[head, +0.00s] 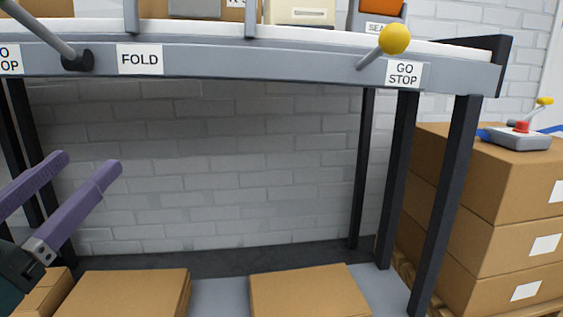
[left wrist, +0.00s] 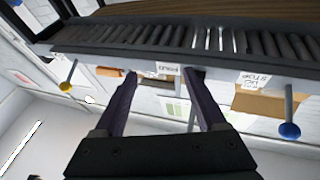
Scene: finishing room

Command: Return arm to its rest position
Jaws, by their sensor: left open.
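My left gripper (head: 90,172) is at the left of the head view, its two purple fingers apart and nothing between them. It is below and in front of the conveyor bench (head: 250,64), apart from it. In the left wrist view the open fingers (left wrist: 160,82) point toward the bench edge and its rollers. Most of my left arm is outside the head view. My right gripper is not in view.
A lever with a yellow knob (head: 394,39) and a dark-based lever (head: 77,60) stick out from the bench front. Flat cardboard boxes (head: 308,292) lie low in front. Stacked boxes (head: 500,220) stand at right, with a control box (head: 516,137) on top.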

